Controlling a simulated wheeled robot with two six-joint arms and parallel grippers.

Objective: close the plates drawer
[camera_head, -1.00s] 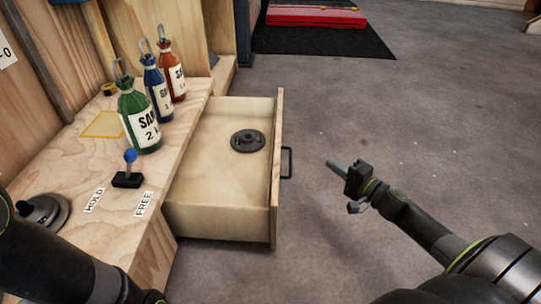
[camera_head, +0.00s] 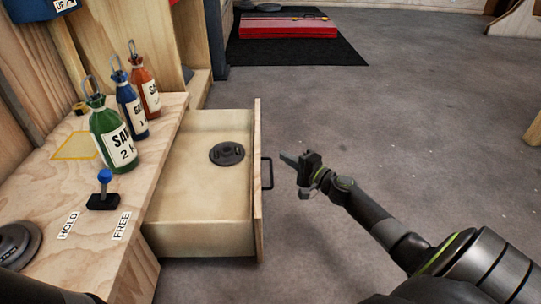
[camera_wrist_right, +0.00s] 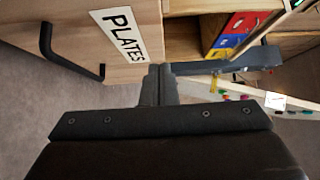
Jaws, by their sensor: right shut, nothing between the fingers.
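The plates drawer (camera_head: 200,215) is pulled out from the wooden bench in the head view. A dark round plate (camera_head: 227,153) lies inside it. Its front panel (camera_head: 258,180) carries a black handle (camera_head: 267,173). In the right wrist view the drawer front (camera_wrist_right: 85,45) shows a PLATES label (camera_wrist_right: 119,34) and the handle (camera_wrist_right: 62,55). My right gripper (camera_head: 285,158) is shut and empty, pointing at the front panel from outside, just right of the handle. Whether it touches the panel I cannot tell. My left gripper is out of view.
Open grey floor (camera_head: 400,130) lies right of the drawer.

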